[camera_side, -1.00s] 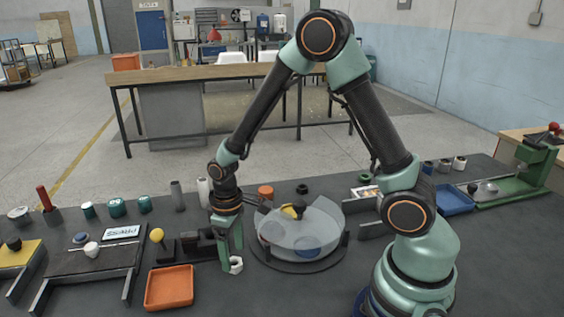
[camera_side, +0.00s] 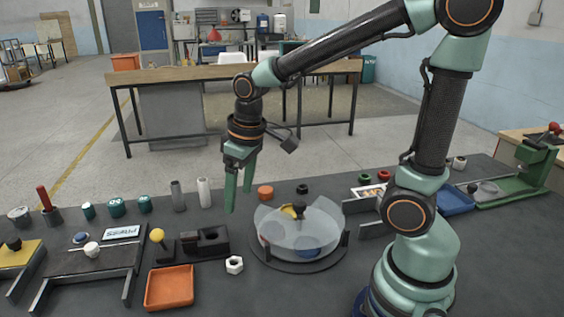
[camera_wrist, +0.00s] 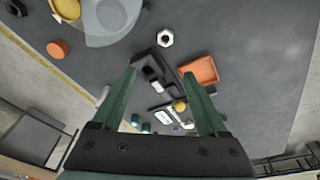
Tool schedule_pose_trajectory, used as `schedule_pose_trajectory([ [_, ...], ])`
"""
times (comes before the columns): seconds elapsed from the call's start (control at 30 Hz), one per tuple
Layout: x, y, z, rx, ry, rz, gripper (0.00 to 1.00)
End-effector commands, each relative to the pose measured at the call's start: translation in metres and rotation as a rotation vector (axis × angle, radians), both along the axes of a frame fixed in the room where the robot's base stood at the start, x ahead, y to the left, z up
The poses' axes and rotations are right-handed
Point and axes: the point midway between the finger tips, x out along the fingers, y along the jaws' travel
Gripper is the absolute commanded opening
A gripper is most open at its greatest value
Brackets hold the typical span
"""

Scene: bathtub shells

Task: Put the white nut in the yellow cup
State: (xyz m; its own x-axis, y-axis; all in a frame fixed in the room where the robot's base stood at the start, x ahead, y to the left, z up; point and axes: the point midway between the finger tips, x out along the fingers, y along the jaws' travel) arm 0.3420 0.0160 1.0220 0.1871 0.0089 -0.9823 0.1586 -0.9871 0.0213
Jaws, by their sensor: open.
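The white nut (camera_side: 234,264) lies on the dark table, between the orange tray and the clear bowl. It also shows at the top of the wrist view (camera_wrist: 166,38). A yellow piece (camera_side: 288,211), perhaps the yellow cup, shows at the back of the clear bowl, partly seen through its wall. A yellow shape (camera_wrist: 66,8) is cut by the top edge of the wrist view; its form is unclear. My gripper (camera_side: 239,198) is open and empty, well above the table and the nut. Its two green fingers (camera_wrist: 160,85) stand apart with nothing between them.
The translucent bowl (camera_side: 302,235) stands on a dark round base right of the nut. An orange tray (camera_side: 170,287) is at front left, with a dark block (camera_side: 205,243) behind the nut. An orange cylinder (camera_side: 265,192) stands behind. Tools crowd the left; the front middle is clear.

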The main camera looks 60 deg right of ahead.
Motion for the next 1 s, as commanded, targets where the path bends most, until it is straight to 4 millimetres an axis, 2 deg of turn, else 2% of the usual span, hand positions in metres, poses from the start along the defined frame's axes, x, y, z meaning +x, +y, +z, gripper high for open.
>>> schedule_pose_trajectory([
  [0.03, -0.007, -0.003, 0.012, 0.005, -0.044, -0.018, 0.76],
  [0.1, -0.016, -0.006, 0.025, 0.011, -0.094, -0.046, 0.76],
  [0.33, -0.044, -0.013, 0.051, 0.033, -0.237, -0.121, 0.76],
  [0.47, -0.054, -0.015, 0.056, 0.041, -0.283, -0.144, 0.76],
  [0.5, -0.055, -0.016, 0.057, 0.043, -0.292, -0.149, 0.72],
  [0.53, -0.056, -0.016, 0.058, 0.044, -0.296, -0.152, 0.61],
  [0.57, -0.057, -0.016, 0.058, 0.045, -0.3, -0.154, 0.55],
  [1.0, -0.057, -0.016, 0.058, 0.046, -0.302, -0.156, 0.55],
])
